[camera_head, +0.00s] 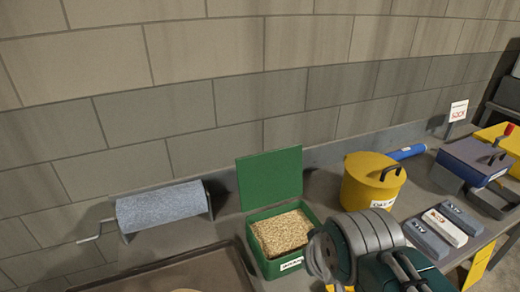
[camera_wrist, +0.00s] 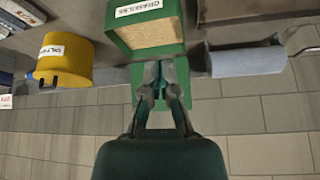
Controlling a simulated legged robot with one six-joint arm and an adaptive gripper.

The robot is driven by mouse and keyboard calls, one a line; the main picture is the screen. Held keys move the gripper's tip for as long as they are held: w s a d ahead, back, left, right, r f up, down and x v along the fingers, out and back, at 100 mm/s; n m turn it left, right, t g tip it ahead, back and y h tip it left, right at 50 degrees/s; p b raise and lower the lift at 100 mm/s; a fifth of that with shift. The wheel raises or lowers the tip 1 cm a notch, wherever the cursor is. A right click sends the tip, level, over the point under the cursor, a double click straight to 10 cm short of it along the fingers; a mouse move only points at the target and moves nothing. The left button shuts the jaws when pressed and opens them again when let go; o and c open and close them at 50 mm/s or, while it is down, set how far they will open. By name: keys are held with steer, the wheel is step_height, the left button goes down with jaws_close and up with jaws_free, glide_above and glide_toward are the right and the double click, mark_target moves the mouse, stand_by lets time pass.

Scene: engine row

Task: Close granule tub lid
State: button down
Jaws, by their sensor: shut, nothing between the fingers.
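The green granule tub (camera_head: 262,262) stands on the bench with its square green lid (camera_head: 270,178) raised upright at the back, against the wall side. Tan granules (camera_head: 283,234) show inside the open tub. The upside-down wrist view shows the tub (camera_wrist: 172,38) with its white label and granules. My gripper (camera_wrist: 161,68) is shut and empty there, in front of part of the raised lid (camera_wrist: 134,88). I cannot tell whether the fingertips touch the lid. In the head view my arm stands at the tub's front right and the fingertips are hidden.
A yellow lidded can (camera_head: 362,185) with a black handle stands right of the tub. A grey roll on a crank stand (camera_head: 163,207) is at left. A shallow brown tray (camera_head: 190,273) lies in front. Several small boxes (camera_head: 443,228) and a blue-lidded box (camera_head: 470,162) are at right.

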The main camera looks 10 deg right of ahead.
steer(key=w+r, duration=0.3)
steer(key=w, duration=0.8)
steer(key=w+r+n+g, duration=0.1)
steer(key=w+r, duration=0.3)
steer(key=w, duration=0.7)
steer(key=w+r, duration=0.3)
steer(key=w, duration=0.7)
steer(key=w+f+n, duration=0.1)
steer(key=w+f, duration=0.3)
steer(key=w, duration=0.6)
steer(key=s+a+x, duration=0.1)
steer(key=x, duration=0.9)
steer(key=shift+g+y, duration=0.3)
steer(key=shift+s+d, duration=0.15)
steer(key=shift+s, duration=0.85)
steer(key=shift+s+d, duration=0.15)
steer(key=shift+s, duration=0.85)
steer(key=shift+f, duration=0.1)
steer(key=shift+s, duration=0.1)
